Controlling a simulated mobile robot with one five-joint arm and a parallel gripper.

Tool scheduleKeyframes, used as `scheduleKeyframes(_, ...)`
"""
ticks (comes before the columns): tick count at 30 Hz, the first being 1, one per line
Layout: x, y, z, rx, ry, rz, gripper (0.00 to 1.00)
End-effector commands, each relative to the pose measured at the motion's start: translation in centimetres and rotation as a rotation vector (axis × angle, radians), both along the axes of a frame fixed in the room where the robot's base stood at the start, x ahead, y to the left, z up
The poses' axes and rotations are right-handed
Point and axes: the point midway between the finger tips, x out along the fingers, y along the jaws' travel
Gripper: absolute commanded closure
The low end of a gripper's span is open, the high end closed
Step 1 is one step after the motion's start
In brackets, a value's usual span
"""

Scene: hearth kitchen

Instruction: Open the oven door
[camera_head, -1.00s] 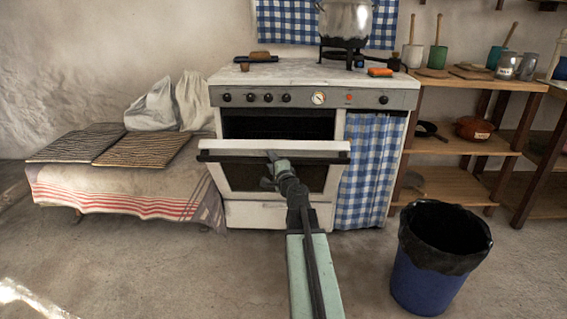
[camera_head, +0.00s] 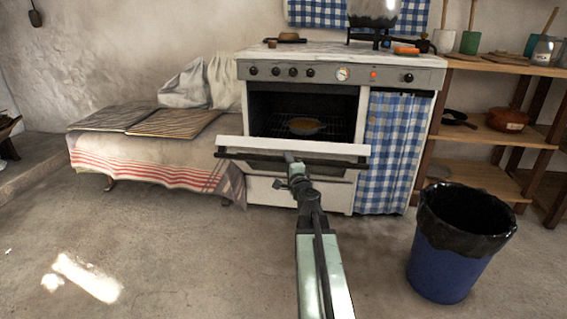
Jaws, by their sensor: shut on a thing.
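The white oven door (camera_head: 330,149) is hinged down and tilted well out from the stove front. Its dark handle bar (camera_head: 240,155) runs along the door's top edge. My gripper (camera_head: 291,158) is shut on the handle near its middle; the fingertips are small and partly hidden by my wrist. The oven cavity (camera_head: 275,100) is uncovered above the door, with a wire rack and a round dish (camera_head: 303,125) of brownish food inside. My arm reaches up from the bottom of the picture, below the door.
A blue bin (camera_head: 440,270) with a black liner stands on the floor at the right. A cloth-covered bench (camera_head: 150,160) is left of the stove. A checked curtain (camera_head: 394,150) and open shelves (camera_head: 480,177) are on the right. Floor at the left front is clear.

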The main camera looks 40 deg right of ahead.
Motion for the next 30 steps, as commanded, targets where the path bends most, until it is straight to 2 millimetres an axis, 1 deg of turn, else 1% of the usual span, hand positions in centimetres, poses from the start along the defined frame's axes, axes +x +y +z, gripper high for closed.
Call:
scheduleKeyframes(1,-0.2,-1.1,-0.2,0.002,0.000,-0.027,1.00)
scheduleKeyframes(5,-0.1,-1.0,-0.2,0.002,0.000,-0.025,1.00)
scheduleKeyframes(6,-0.1,-1.0,-0.2,0.003,0.000,-0.025,0.56)
scheduleKeyframes(7,-0.1,-0.9,-0.2,0.003,-0.001,-0.025,0.49)
scheduleKeyframes(25,-0.1,-0.4,0.0,0.002,-0.001,-0.020,0.49)
scheduleKeyframes(30,-0.6,0.4,0.0,0.002,-0.001,-0.016,0.49)
